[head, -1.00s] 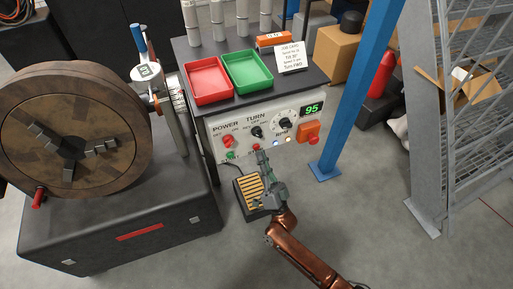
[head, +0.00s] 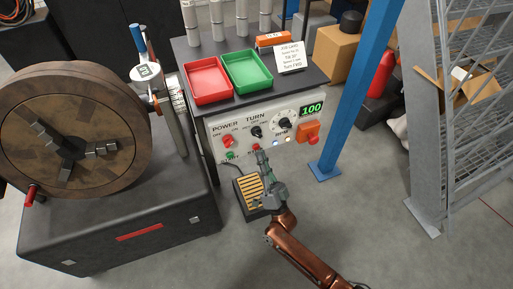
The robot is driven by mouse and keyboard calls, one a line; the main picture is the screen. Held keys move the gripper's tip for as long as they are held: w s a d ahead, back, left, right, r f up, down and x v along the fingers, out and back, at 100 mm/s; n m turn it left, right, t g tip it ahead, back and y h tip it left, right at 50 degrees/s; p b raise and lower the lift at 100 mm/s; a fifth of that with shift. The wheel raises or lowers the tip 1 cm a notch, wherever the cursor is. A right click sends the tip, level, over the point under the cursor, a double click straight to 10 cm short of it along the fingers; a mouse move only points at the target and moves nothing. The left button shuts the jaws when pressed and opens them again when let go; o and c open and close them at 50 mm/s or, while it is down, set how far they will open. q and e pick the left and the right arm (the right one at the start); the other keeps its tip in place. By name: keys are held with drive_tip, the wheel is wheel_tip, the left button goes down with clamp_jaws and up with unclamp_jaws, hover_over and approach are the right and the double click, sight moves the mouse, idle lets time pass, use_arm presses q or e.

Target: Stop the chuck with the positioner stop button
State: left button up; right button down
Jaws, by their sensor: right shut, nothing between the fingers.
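The chuck (head: 75,130) is a large brown round plate with steel jaws, on a dark base at the left. The positioner panel (head: 215,140) is light grey with a POWER switch, a TURN knob (head: 257,132), an RPM dial and a green display (head: 312,109) reading 100. A small red button (head: 256,147), apparently the stop button, sits low on the panel beside a green button (head: 230,155). My right gripper (head: 261,155) is shut and empty, its tips just below and in front of the red button. Contact cannot be told. My left gripper is not in view.
A red tray (head: 208,96) and a green tray (head: 267,84) lie on the cabinet top beside a job card (head: 290,58). A yellow-striped pedal (head: 243,196) is on the floor. An orange box with a red knob (head: 308,133) is at the panel's right, near a blue post (head: 356,90).

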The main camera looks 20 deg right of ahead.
drive_tip(key=shift+w, duration=0.15)
drive_tip(key=shift+w, duration=0.25)
idle(0.4)
drive_tip(key=shift+w+b, duration=0.3)
drive_tip(key=shift+w, duration=0.2)
idle(0.4)
drive_tip(key=shift+s, duration=0.15)
idle(0.3)
drive_tip(key=shift+s+p, duration=0.45)
drive_tip(key=shift+s, duration=0.3)
drive_tip(key=shift+s, duration=0.1)
